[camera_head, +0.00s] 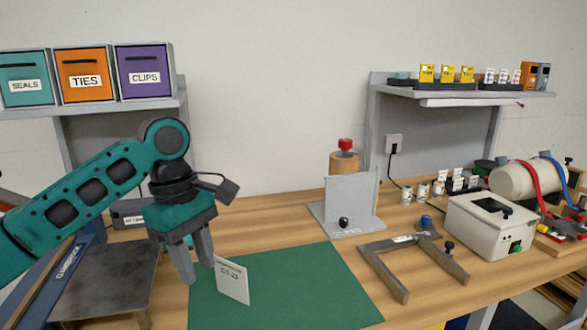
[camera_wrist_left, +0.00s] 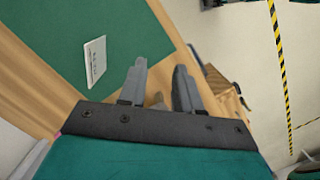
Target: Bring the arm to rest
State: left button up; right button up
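My left arm comes in from the left in the head view, bent at a raised joint. Its gripper (camera_head: 199,277) points down above the left edge of the green mat (camera_head: 283,295). The two fingers are apart with nothing between them; the left wrist view also shows the spread fingers (camera_wrist_left: 160,75). A white card with printed marks (camera_head: 232,280) stands tilted on the mat just right of the gripper, apart from it in the wrist view (camera_wrist_left: 95,61). My right gripper is in neither view.
A dark metal plate (camera_head: 105,278) lies left of the mat. A grey bracket frame (camera_head: 404,287), a grey stand (camera_head: 350,203) and a white box device (camera_head: 489,224) are to the right. Labelled bins (camera_head: 84,76) sit on the left shelf. The mat's middle is clear.

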pick_arm(q)
jog(key=s+d+f+m+t+h, duration=0.1)
jog(key=s+d+f+m, duration=0.4)
jog(key=f, duration=0.4)
jog(key=s+d+f+m+t+h, duration=0.1)
jog(key=s+d+f+m+h, duration=0.1)
jog(key=s+f+m, duration=0.45)
jog(key=s+a+f+m+t+y, duration=0.1)
jog(key=s+a+f+y, duration=0.1)
jog(key=s+a+f, duration=0.35)
jog(key=s+a+f+m+t+y, duration=0.2)
jog(key=s+a+f, duration=0.1)
jog(key=s+a, duration=0.5)
jog(key=w+d+f+t+h, duration=0.1)
jog(key=w+d+f+t, duration=0.3)
jog(key=w+f+t, duration=0.2)
jog(key=shift+w+f+t, duration=0.3)
jog(key=shift+w+f, duration=0.05)
jog(key=shift+f, duration=0.8)
